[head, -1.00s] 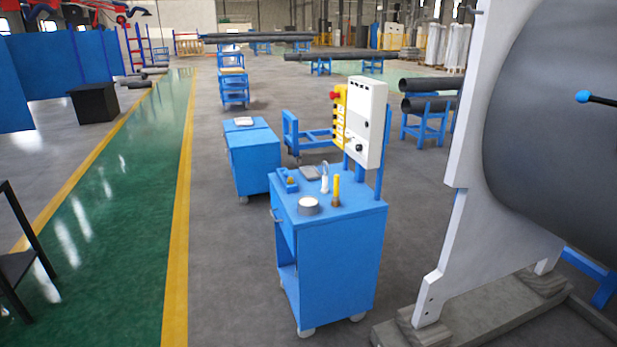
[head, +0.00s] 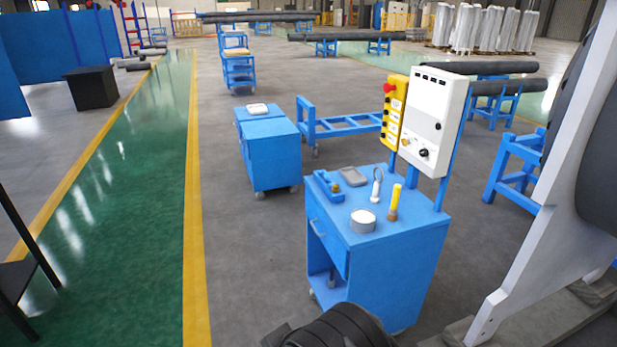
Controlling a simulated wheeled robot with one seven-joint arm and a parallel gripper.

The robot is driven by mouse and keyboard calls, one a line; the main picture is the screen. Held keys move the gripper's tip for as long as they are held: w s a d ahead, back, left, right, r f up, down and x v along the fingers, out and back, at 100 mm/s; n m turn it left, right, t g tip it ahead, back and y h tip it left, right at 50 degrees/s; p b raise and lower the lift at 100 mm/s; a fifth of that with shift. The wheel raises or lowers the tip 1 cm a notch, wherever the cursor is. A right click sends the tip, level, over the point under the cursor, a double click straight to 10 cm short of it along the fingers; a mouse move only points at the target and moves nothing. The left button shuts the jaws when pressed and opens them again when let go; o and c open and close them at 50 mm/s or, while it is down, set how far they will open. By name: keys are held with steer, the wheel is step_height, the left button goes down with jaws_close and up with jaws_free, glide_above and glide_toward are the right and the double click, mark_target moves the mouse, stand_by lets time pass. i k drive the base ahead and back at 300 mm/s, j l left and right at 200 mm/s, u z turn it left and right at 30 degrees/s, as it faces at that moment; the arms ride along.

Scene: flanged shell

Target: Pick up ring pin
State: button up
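The ring pin (head: 375,190) stands upright on top of the blue tool cart (head: 348,238) in the head view. It is a small pale pin with a thin ring at its upper end. It stands left of and a little behind a yellow-handled brush (head: 394,203), with a gap between them. A dark ribbed part at the bottom edge appears to be part of my arm, low in front of the cart. My gripper's fingers are not in view, and nothing touches the pin.
The cart top also holds a round tin (head: 362,221), a blue tool (head: 328,188) and a grey flat item (head: 353,176). A control box (head: 436,118) rises behind. A white stand (head: 545,195) is at right. Floor left of the cart is clear.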

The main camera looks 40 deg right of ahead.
mark_target(374, 199)
steer(key=i+z, duration=0.15)
steer(key=i, duration=0.3)
steer(key=i+j+z, duration=0.15)
steer(key=i, duration=0.3)
steer(key=i+j+z, duration=0.15)
steer(key=i, duration=0.25)
steer(key=i+j+z, duration=0.15)
steer(key=i, duration=0.3)
steer(key=i+l+z, duration=0.1)
steer(key=i+z, duration=0.2)
steer(key=z, duration=0.2)
steer(key=i+z, duration=0.3)
steer(key=z, duration=0.2)
steer(key=i+j+z, duration=0.2)
steer(key=z, duration=0.3)
steer(key=i+l+z, duration=0.25)
steer(key=i, duration=0.3)
steer(key=k+j, duration=0.05)
steer(key=j, duration=0.05)
